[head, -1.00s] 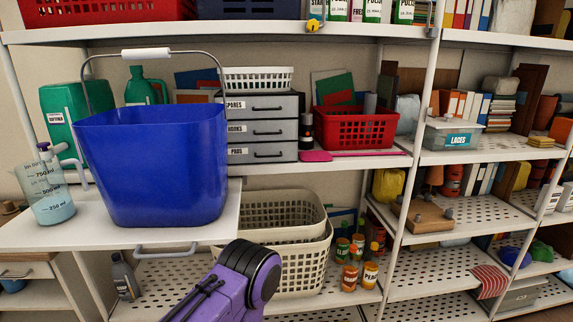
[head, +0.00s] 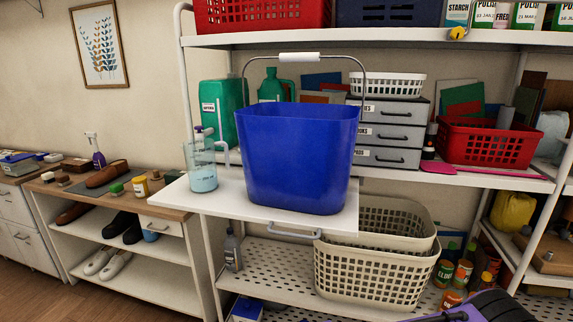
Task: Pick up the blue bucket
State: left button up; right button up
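The blue bucket (head: 297,160) stands upright on a white pull-out board (head: 230,200) at the middle of the head view. Its wire handle with a white grip (head: 300,57) is raised above the rim. A clear measuring jug (head: 202,172) with pale blue liquid stands just left of the bucket on the same board. Part of my purple and black arm shows at the bottom right corner, well away from the bucket. Neither gripper's fingers are in view.
Grey drawers (head: 388,140) and a green jug (head: 222,108) stand behind the bucket. A red basket (head: 487,143) is on the shelf at right. Beige baskets (head: 370,270) sit below the board. A low shoe shelf (head: 125,255) stands at left, with open floor before it.

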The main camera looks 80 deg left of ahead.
aim_at(298, 156)
jog(key=k, duration=0.4)
jog(key=u, duration=0.75)
